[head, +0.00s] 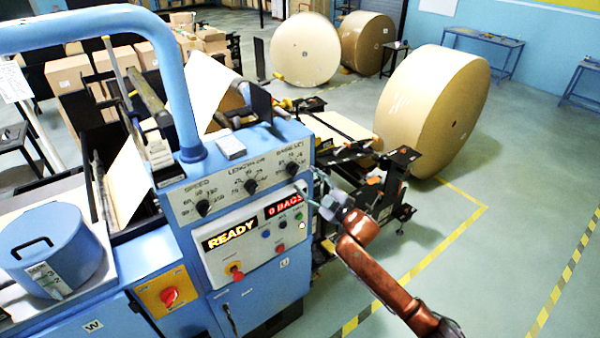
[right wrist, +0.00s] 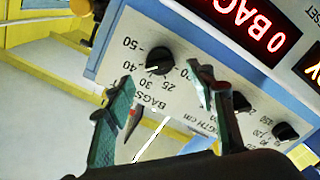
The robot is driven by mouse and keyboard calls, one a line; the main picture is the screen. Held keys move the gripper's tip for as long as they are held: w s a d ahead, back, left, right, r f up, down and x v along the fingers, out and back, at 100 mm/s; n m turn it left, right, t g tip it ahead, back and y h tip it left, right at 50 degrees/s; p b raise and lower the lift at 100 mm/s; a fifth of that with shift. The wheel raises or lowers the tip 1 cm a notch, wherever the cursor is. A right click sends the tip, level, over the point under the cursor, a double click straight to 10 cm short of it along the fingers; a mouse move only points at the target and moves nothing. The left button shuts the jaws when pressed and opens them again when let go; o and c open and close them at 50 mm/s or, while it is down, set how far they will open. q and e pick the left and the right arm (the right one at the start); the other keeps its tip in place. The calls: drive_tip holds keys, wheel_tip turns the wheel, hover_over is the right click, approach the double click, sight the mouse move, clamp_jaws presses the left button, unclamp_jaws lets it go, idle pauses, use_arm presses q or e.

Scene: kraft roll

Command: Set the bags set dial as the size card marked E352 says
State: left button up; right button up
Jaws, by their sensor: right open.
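The bags set dial is a black knob (head: 292,168) at the right end of the blue machine's upper panel. In the right wrist view the knob (right wrist: 158,60) stands among the printed numbers 50, 40, 30 and 25, with a pale mark on its lower left side. My right gripper (head: 325,196) is just right of the panel; in its wrist view the open fingers (right wrist: 163,76) are apart, with the knob just beyond the gap and nothing between them. I cannot make out a card marked E352. My left gripper is not in view.
The speed knob (head: 203,207) and length knob (head: 250,187) sit left of the bags dial. Below are the READY display (head: 231,235), the 0 BAGS display (head: 283,206), small buttons and a red switch (head: 236,272).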

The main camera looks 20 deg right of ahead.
sight(297, 172)
drive_tip(key=shift+p+x, duration=0.5)
drive_tip(key=shift+x, duration=1.85)
drive_tip(key=c, duration=1.2)
